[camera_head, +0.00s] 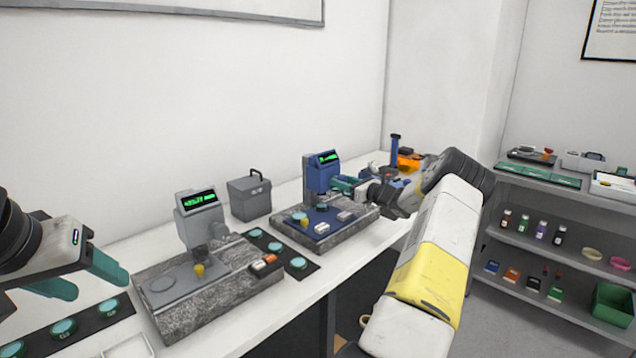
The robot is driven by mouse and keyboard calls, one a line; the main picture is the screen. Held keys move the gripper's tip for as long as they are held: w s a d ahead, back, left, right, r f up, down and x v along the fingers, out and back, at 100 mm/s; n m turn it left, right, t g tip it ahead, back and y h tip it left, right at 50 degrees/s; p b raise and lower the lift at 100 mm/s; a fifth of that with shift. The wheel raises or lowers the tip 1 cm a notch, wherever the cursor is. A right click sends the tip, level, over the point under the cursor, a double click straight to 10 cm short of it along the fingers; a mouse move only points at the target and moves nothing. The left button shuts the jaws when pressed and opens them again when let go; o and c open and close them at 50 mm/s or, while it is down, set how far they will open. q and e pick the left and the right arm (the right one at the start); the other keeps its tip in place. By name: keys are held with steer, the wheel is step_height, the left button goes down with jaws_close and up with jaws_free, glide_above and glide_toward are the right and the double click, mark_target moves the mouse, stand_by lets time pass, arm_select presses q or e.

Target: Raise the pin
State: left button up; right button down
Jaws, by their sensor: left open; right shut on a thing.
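A blue instrument (318,174) with a green-lit display stands on a speckled stone base (352,232) at mid-bench. My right gripper (341,184) reaches in from the right with teal fingers close against the right side of its column. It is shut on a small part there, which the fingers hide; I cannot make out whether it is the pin. A grey instrument (200,215) with a similar display stands nearer on its own stone base (180,312). My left gripper (84,278) is open and empty at the left, apart from the grey instrument.
Dark strips with teal discs (64,328) lie on the white bench. A grey box (249,198) stands behind the instruments. Orange and blue items (408,162) sit at the bench's far end. A shelf (560,194) with small goods stands at the right.

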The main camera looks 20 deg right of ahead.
stand_by(0.4)
steer(key=c, duration=0.9)
jaws_free()
steer(key=shift+s, duration=0.1)
steer(key=v, duration=0.7)
steer(key=shift+s+d, duration=0.2)
steer(key=shift+s, duration=0.1)
